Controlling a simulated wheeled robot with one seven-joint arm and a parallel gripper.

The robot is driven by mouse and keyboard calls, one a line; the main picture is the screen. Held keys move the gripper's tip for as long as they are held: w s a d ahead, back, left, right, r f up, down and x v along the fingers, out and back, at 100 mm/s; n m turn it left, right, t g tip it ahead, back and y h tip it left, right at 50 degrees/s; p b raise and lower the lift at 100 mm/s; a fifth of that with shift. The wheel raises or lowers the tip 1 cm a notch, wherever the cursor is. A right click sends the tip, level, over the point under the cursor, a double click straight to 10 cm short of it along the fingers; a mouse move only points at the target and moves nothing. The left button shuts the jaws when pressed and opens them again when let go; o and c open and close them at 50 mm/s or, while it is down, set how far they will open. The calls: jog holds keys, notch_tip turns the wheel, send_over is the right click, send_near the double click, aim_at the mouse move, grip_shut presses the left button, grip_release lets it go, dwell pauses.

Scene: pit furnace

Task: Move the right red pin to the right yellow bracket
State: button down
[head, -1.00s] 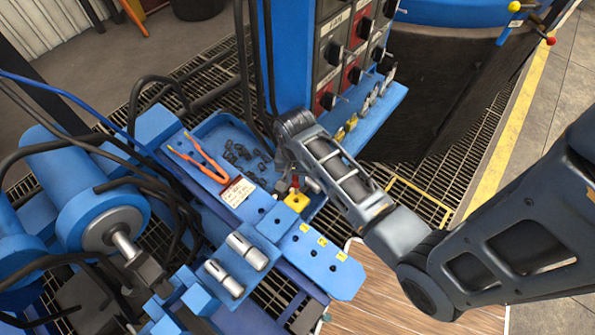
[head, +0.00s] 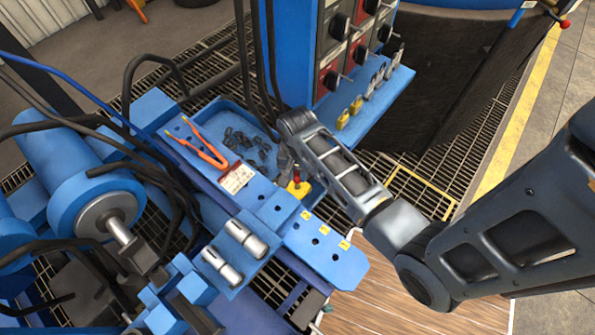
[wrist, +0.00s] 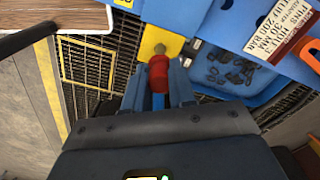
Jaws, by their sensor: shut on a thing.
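My gripper (wrist: 159,98) is shut on a red pin (wrist: 158,73), which shows between its fingers in the wrist view. The red pin also shows in the head view (head: 297,172), upright by the end of my arm. A yellow bracket (wrist: 150,42) lies just beyond the pin in the wrist view. In the head view the yellow bracket (head: 299,189) is directly below the pin, at the edge of the blue bench. A grey round spot shows on the bracket at the pin's end. I cannot tell whether the pin touches the bracket or sits in it.
A blue tray (head: 205,112) with small dark parts lies behind the bracket. A switch panel (head: 345,50) rises close behind my arm.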

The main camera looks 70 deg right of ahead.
jog(key=shift+f+b, duration=0.75)
jog(key=shift+f, duration=1.1)
jog(key=c, duration=0.9)
grip_release()
jog(key=shift+o, duration=0.2)
notch_tip(320, 180, up, 8)
jog(key=shift+f, duration=0.1)
